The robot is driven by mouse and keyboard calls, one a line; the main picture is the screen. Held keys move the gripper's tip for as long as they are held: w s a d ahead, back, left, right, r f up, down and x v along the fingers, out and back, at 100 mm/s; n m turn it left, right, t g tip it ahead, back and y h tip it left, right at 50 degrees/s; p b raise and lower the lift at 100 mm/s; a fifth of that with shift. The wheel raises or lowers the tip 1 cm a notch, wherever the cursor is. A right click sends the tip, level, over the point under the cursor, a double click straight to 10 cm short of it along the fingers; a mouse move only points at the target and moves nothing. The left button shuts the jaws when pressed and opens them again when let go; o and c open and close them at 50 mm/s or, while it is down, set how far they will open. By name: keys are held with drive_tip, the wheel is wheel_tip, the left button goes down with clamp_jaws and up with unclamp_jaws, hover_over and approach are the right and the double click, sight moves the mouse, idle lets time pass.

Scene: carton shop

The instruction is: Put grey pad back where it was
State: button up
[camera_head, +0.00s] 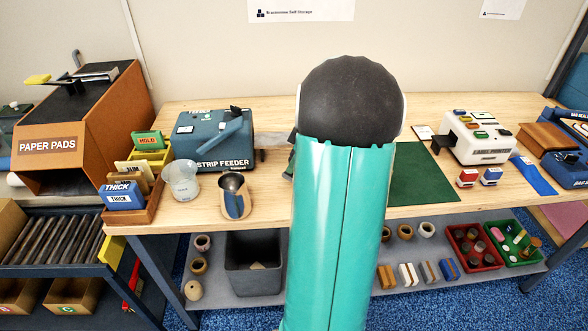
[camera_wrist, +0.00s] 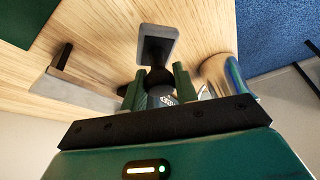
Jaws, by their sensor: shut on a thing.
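In the wrist view, a dark grey rectangular pad (camera_wrist: 158,44) with a paler rim stands out beyond my gripper (camera_wrist: 157,85). A short dark stem joins it to a round dark part between the two green fingers. The fingers are shut on this piece; the exact contact is partly hidden. The pad shows against the wooden bench top (camera_wrist: 105,35); I cannot tell its height above it. In the head view my arm hides the pad and most of the gripper.
The strip feeder (camera_head: 212,138) and its flat grey outfeed (camera_head: 270,141) stand left of my arm. A green mat (camera_head: 425,172) and label printer (camera_head: 477,137) are to the right.

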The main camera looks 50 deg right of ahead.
drive_tip(key=shift+w+d+f, duration=0.15)
drive_tip(key=shift+f, duration=0.1)
drive_tip(key=shift+d+f, duration=0.1)
drive_tip(key=shift+f, duration=1.55)
drive_tip(key=shift+f, duration=0.1)
drive_tip(key=o, duration=0.9)
drive_tip(key=shift+w, duration=0.1)
